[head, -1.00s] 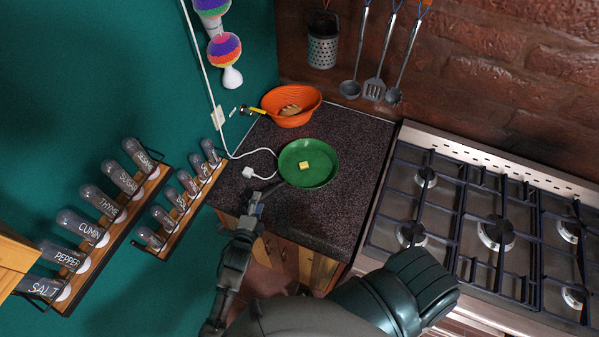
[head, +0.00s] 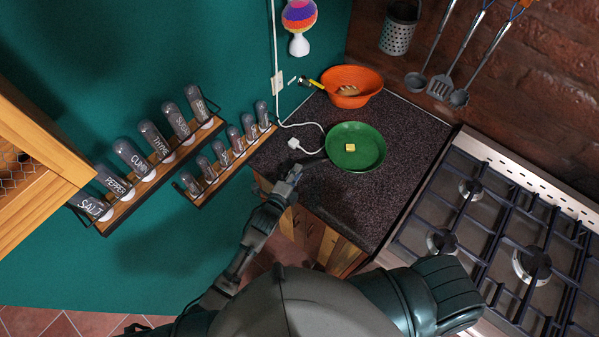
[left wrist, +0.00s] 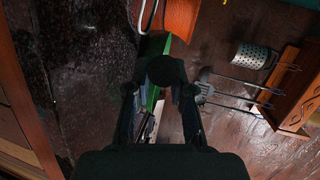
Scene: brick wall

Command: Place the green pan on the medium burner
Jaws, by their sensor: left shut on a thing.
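The green pan (head: 370,158) is on the dark speckled counter, left of the stove, with a small yellow block (head: 350,147) in it. My left gripper (head: 293,173) is shut on the handle's end. Whether the pan is slightly off the counter is unclear. The stove's burners (head: 441,241) differ in size, including a large one (head: 531,263). My right gripper is not in view.
An orange bowl (head: 352,88) stands behind the pan. A white plug and cord (head: 295,144) lie near the handle. Raised grates (head: 500,220) cover the stove. Utensils (head: 440,88) hang on the brick wall and spice racks (head: 150,175) on the green wall. Counter right of the pan is clear.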

